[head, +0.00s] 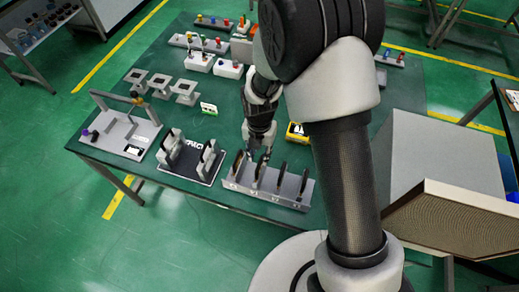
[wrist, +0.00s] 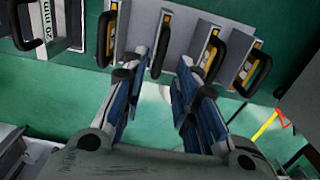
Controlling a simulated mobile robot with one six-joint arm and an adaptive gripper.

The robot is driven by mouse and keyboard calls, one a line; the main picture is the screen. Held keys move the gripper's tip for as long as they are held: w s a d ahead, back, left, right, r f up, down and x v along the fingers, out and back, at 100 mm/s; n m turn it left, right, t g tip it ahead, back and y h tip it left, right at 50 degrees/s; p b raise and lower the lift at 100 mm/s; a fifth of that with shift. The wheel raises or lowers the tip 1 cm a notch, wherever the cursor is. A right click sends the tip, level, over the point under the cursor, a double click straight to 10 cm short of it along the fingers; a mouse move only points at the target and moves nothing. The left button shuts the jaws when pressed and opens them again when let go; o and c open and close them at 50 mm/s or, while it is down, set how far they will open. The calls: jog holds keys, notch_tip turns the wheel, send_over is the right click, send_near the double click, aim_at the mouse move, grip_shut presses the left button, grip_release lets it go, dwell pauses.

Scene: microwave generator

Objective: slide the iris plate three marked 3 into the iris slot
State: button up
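A pale rack (head: 230,184) at the table's near edge holds several upright plates with dark handles; it also fills the top of the wrist view (wrist: 190,35). My gripper (head: 260,153) points down over this rack. In the wrist view my gripper (wrist: 163,68) is open, its fingers apart, and one plate's black handle (wrist: 161,52) lies between or just beyond the fingertips. I see no clear contact. The number 3 is not readable on any plate. The iris slot cannot be told for sure; a black-based fixture (head: 198,172) with upright grey holders stands left of the rack.
A grey frame fixture (head: 123,132) stands farther left. Square stands (head: 160,84), white blocks (head: 199,62) and small coloured pieces sit behind. A yellow item (head: 297,131) lies right of my gripper. A large pale box (head: 440,170) is at the right.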

aim_at(259, 162)
jog(key=shift+f+b, duration=2.7)
jog(key=shift+f, duration=1.25)
jog(key=shift+c, duration=0.3)
grip_shut()
jog(key=shift+r, duration=0.25)
notch_tip(259, 162, up, 11)
jog(key=p, duration=0.8)
